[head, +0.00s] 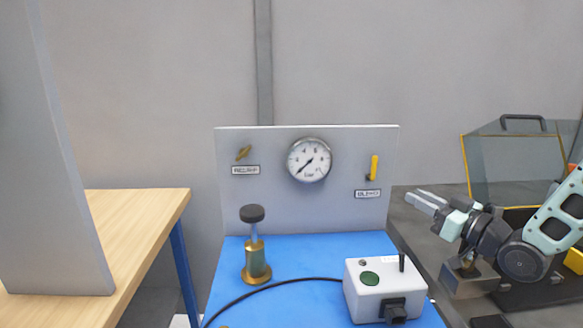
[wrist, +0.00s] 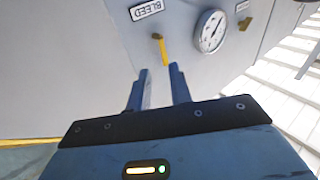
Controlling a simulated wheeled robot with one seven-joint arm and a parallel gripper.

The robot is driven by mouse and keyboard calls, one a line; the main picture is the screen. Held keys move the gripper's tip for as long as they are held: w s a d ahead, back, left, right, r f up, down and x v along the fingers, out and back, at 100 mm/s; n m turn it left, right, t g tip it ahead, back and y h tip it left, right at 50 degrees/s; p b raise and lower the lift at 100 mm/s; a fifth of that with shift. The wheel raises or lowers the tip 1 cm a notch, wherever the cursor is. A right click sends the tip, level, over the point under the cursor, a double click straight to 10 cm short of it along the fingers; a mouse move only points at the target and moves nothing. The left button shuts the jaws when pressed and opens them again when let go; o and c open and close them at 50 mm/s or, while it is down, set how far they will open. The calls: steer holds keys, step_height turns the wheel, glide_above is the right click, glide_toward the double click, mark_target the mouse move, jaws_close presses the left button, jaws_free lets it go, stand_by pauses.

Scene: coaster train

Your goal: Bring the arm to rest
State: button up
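My arm reaches in from the right edge of the head view. My gripper (head: 422,199) is right of the gauge panel (head: 345,212), pointing left and slightly up, above the dark surface on the right. In the wrist view my gripper (wrist: 159,74) shows two blue fingers with an empty gap between them. The yellow BLEED handle (wrist: 162,48) shows beyond the fingertips, apart from them. The gripper holds nothing.
The pressure gauge (head: 309,160) and brass RELIEF handle (head: 243,153) are on the panel. A brass valve (head: 255,262) and white box (head: 374,290) with a black cable stand on the blue mat (head: 290,252). A clear case (head: 522,155) stands behind my arm.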

steer(key=s+d+f+m+g+h, duration=0.2)
steer(key=s+f+m+g+h, duration=0.15)
steer(key=f+g+h, duration=0.4)
steer(key=s+a+m+g+h, duration=0.25)
steer(key=s+g, duration=0.35)
steer(key=s, duration=1)
steer(key=s+a+r+n+g+p, duration=0.1)
steer(key=s+a+r+n, duration=0.1)
steer(key=s+a, duration=0.4)
steer(key=s+a+r+n+g+p, duration=0.1)
steer(key=s+a+n, duration=0.4)
steer(key=a, duration=0.6)
steer(key=shift+s+a+r+g, duration=0.15)
steer(key=shift+s+r+g, duration=0.2)
steer(key=shift+s+r, duration=0.65)
steer(key=shift+s+f, duration=0.1)
